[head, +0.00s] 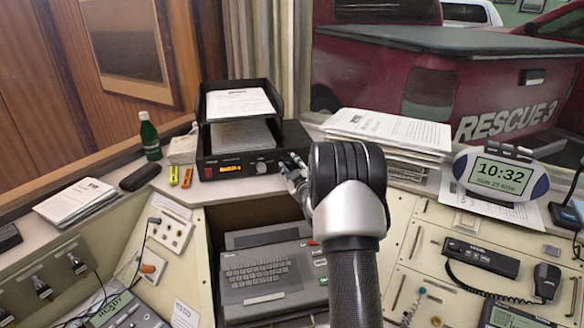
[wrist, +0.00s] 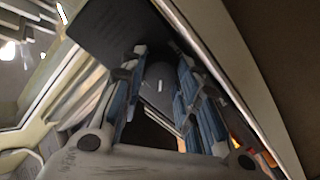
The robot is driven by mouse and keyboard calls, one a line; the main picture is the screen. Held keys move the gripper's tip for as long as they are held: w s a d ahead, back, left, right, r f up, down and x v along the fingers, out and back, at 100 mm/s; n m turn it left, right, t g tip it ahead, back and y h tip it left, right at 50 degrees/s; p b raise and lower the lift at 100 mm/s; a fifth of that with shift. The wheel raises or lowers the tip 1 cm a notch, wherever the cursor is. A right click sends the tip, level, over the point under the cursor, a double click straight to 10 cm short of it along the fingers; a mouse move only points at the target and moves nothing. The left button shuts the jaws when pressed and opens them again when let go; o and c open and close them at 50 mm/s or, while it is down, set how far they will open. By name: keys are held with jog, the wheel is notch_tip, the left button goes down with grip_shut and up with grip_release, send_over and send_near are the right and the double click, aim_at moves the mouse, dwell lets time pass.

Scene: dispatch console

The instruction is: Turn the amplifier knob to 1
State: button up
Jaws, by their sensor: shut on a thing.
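The amplifier (head: 225,171) is a low black box with a lit orange display, under the paper tray at the back of the console. One small knob (head: 261,167) shows on its front, right of the display. My gripper (head: 292,168) is at the right end of this front, and its fingers hide that part. In the wrist view the two blue-grey fingers (wrist: 163,65) stand on either side of a dark round knob (wrist: 159,78) with a short white mark. The gripper is shut on this knob. I cannot read any scale numbers around it.
A black two-level paper tray (head: 203,117) stands on the amplifier. A green bottle (head: 150,138) and highlighters (head: 180,176) are to its left. A paper stack (head: 390,130) lies right of my arm. A keyboard unit (head: 266,277) sits below in front.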

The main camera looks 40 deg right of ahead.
jog(key=shift+n, duration=0.3)
dwell(0.4)
jog(key=o, duration=1.1)
jog(key=shift+c, duration=0.2)
